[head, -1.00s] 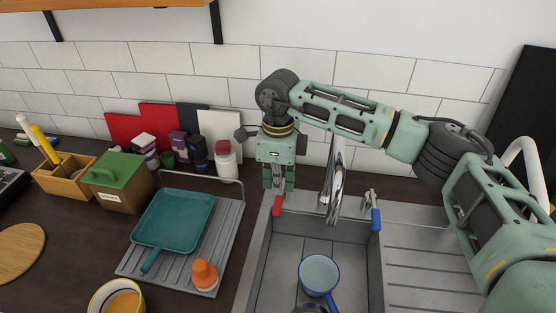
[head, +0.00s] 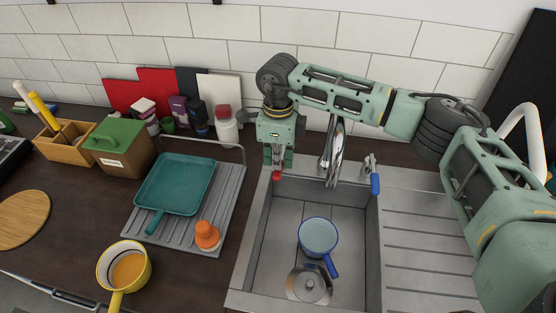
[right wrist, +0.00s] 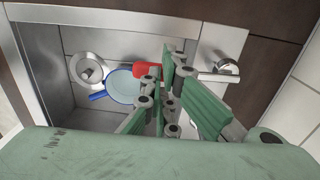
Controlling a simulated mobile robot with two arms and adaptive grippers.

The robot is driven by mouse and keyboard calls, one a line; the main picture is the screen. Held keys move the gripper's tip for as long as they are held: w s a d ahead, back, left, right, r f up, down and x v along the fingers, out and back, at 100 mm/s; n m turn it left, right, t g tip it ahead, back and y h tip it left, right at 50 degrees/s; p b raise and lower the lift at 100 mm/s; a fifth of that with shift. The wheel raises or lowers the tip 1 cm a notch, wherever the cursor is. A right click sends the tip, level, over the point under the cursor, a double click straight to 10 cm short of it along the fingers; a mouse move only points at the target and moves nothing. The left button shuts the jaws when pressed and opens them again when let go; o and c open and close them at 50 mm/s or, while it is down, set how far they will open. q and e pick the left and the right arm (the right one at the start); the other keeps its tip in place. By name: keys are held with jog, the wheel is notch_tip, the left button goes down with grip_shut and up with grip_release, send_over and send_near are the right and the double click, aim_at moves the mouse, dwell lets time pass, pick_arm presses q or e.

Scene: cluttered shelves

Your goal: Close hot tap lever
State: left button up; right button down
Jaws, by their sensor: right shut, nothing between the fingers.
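The red hot tap lever (head: 277,176) is at the back left rim of the sink, left of the chrome spout (head: 333,155). Its upper part is hidden behind my right gripper (head: 278,165), which points down right at it. In the right wrist view the red lever (right wrist: 147,69) shows just left of the fingers (right wrist: 172,62). The fingers are shut with nothing between them. They look close to the lever, but I cannot tell whether they touch it. The blue tap lever (head: 375,184) is right of the spout. My left gripper is out of view.
A blue pan (head: 319,236) and a round metal lid (head: 309,284) lie in the sink. Left of it, a drying rack (head: 228,195) holds a teal pan (head: 177,186) and an orange stopper (head: 207,235). A white and red jar (head: 226,127) stands left of my gripper.

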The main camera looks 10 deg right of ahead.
jog(key=shift+r, duration=0.35)
notch_tip(320, 180, up, 3)
jog(key=shift+w+f+p, duration=0.1)
jog(key=shift+p, duration=0.65)
notch_tip(320, 180, up, 10)
jog(key=b, duration=0.3)
jog(key=shift+s+r, duration=0.2)
jog(key=shift+r, duration=0.05)
